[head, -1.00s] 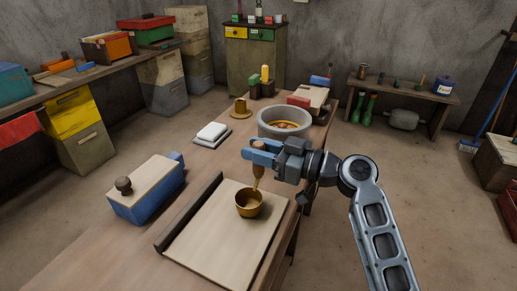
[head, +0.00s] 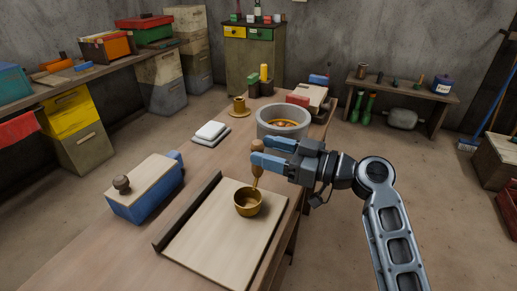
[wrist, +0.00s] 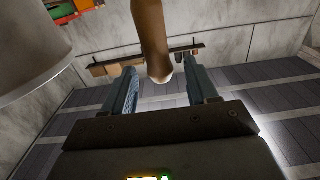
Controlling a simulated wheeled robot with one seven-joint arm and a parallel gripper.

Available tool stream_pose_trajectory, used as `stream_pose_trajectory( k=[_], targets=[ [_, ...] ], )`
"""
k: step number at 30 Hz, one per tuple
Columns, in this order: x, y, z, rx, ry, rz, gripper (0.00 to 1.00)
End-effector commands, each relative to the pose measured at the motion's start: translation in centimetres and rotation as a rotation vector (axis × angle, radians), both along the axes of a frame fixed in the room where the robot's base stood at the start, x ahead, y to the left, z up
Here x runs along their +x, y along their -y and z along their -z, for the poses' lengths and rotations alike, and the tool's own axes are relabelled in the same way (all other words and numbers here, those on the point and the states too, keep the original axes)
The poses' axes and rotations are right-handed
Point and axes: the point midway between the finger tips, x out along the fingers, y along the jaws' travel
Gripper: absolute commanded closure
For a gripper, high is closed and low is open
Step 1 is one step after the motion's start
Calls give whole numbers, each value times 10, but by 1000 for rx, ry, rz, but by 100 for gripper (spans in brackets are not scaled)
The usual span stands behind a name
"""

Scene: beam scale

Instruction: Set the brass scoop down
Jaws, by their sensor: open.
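The brass scoop (head: 248,203) rests with its bowl on the pale board (head: 215,245). Its wooden handle (head: 257,174) stands nearly upright. My gripper (head: 260,152) is at the top of the handle, with its two blue fingers spread apart. In the wrist view the handle end (wrist: 152,40) shows beyond and between the open fingers (wrist: 162,78), with a gap on both sides. The scoop's bowl is out of the wrist view.
A grey pot (head: 284,113) with orange contents stands just behind my gripper. A dark ledge (head: 190,212) borders the board on the left. A blue box with a wooden lid (head: 146,183) is further left. White folded pads (head: 211,131) lie behind. The board's front part is clear.

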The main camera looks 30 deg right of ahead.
Motion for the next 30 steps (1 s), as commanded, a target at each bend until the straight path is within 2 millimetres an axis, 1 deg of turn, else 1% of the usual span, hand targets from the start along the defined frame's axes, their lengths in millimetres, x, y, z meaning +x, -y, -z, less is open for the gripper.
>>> stream_pose_trajectory(
  k=[1, 6, 9, 12, 18, 26, 29, 30],
  targets=[
    [-9, 8, 2, 0, 1, 5, 42],
    [-38, 29, 2, -2, 1, 5, 42],
    [-52, 39, 2, -1, 1, 4, 42],
    [-63, 47, 1, 0, 0, 3, 42],
    [-72, 53, 0, 0, 1, 1, 42],
    [-74, 52, 2, 2, -4, 4, 42],
    [-77, 47, 15, 16, -44, 32, 42],
    [-79, 42, 26, 28, -75, 54, 42]
  ],
)
